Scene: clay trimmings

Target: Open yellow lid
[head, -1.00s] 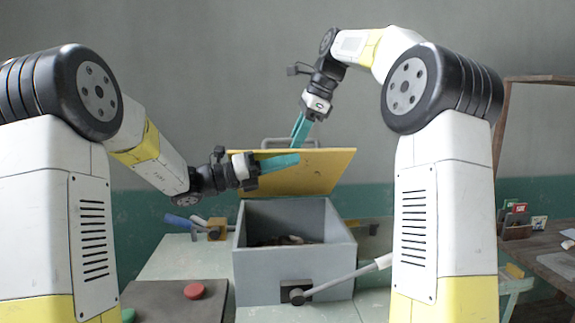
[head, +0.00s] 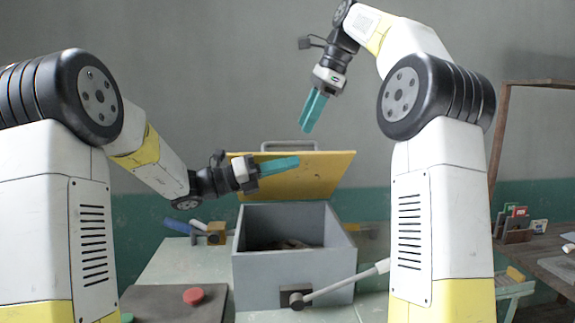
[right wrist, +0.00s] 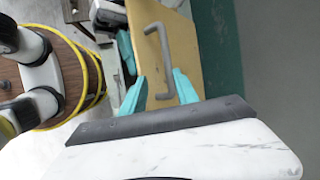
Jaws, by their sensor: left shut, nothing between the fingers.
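The yellow lid (head: 315,180) stands tilted open at the back of the grey box (head: 285,270), its inner face toward me. Its grey handle (head: 289,145) shows above the lid's top edge. The lid (right wrist: 188,55) and handle (right wrist: 160,50) also show in the right wrist view. My left gripper (head: 297,162) is shut and empty, in front of the lid's upper part; I cannot tell whether it touches the lid.
The box holds brownish pieces, partly hidden. A lever (head: 345,280) sticks out from the box front to the right. A dark panel with a red button (head: 193,296) lies at the front left. A wooden table (head: 545,250) stands at the right.

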